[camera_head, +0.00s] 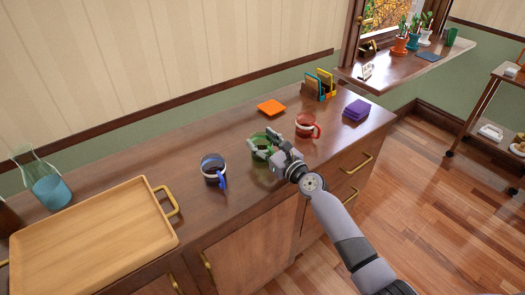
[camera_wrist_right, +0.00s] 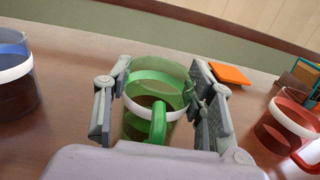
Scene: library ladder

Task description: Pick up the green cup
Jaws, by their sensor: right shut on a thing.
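In the head view the green cup (camera_head: 262,142) stands on the brown cabinet top between a blue cup and a red cup. My right gripper (camera_head: 263,148) is around it. In the wrist view the fingers of my right gripper (camera_wrist_right: 160,103) are on the left and right sides of the cup, shut on it, with the handle facing the wrist. The cup's lower part is hidden by the gripper. My left gripper is not in view.
A blue cup (camera_head: 213,168) stands left of the green cup and a red cup (camera_head: 307,126) close on its right. Orange coasters (camera_head: 271,107) lie behind, purple ones (camera_head: 356,110) at right. A wooden tray (camera_head: 158,212) and a glass carafe (camera_head: 48,187) are at left.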

